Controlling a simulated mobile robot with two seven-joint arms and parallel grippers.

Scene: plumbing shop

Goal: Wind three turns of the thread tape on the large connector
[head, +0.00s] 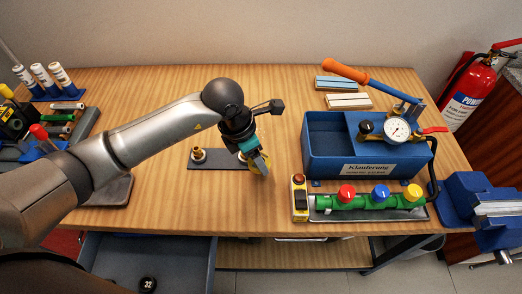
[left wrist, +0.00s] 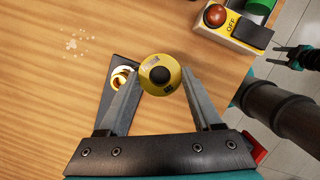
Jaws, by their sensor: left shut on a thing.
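The thread tape is a yellow roll with a dark centre (left wrist: 160,75). My left gripper (left wrist: 158,90) is shut on it, one finger on each side. In the head view the left gripper (head: 252,152) holds the yellow roll (head: 260,164) above the table at the right end of a dark plate (head: 222,160). A brass connector (head: 198,155) stands upright at the plate's left end. In the left wrist view a brass connector (left wrist: 122,78) shows beside the left finger, apart from the roll. I cannot tell which connector is large. My right gripper (left wrist: 293,57) looks open and empty over the floor.
A blue test pump tank (head: 330,160) with a gauge stands to the right. In front of it are a green manifold (head: 370,202) and a yellow switch box (head: 299,200). A blue vise (head: 480,200) is at the right edge. An open drawer (head: 145,262) is at front left.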

